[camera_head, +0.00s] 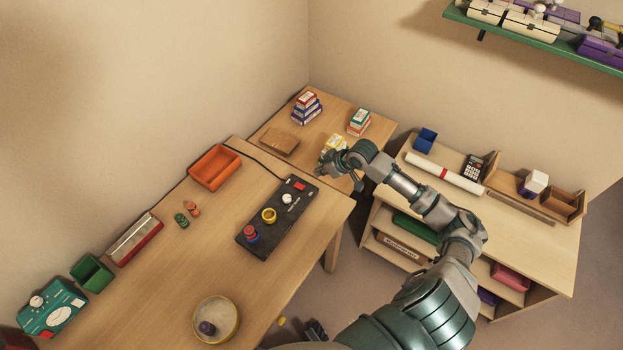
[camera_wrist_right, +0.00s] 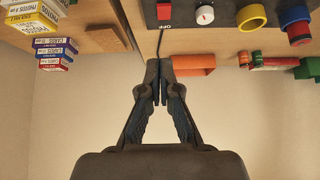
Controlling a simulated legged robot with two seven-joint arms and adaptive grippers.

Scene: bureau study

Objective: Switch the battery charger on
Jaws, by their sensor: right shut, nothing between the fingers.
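A long black device (camera_head: 277,217), which looks like the battery charger, lies on the wooden desk. It carries a red switch (camera_head: 299,186), a white knob (camera_head: 287,199), a yellow ring (camera_head: 269,215) and a red and blue round piece (camera_head: 250,233). In the right wrist view the red switch (camera_wrist_right: 163,11) shows at the top edge with the word OFF beside it. The white knob (camera_wrist_right: 205,15) is to its right. My right gripper (camera_head: 322,169) is shut and empty, near the device's switch end and apart from it. Its closed fingertips (camera_wrist_right: 159,66) point toward that side. My left gripper is not in view.
An orange tray (camera_head: 215,167) stands near the device, with a dark cable running past it. Stacked boxes (camera_head: 307,107) and a wooden block (camera_head: 279,144) are on the back table. A round dish (camera_head: 217,338) and a teal meter (camera_head: 51,307) stand on the desk.

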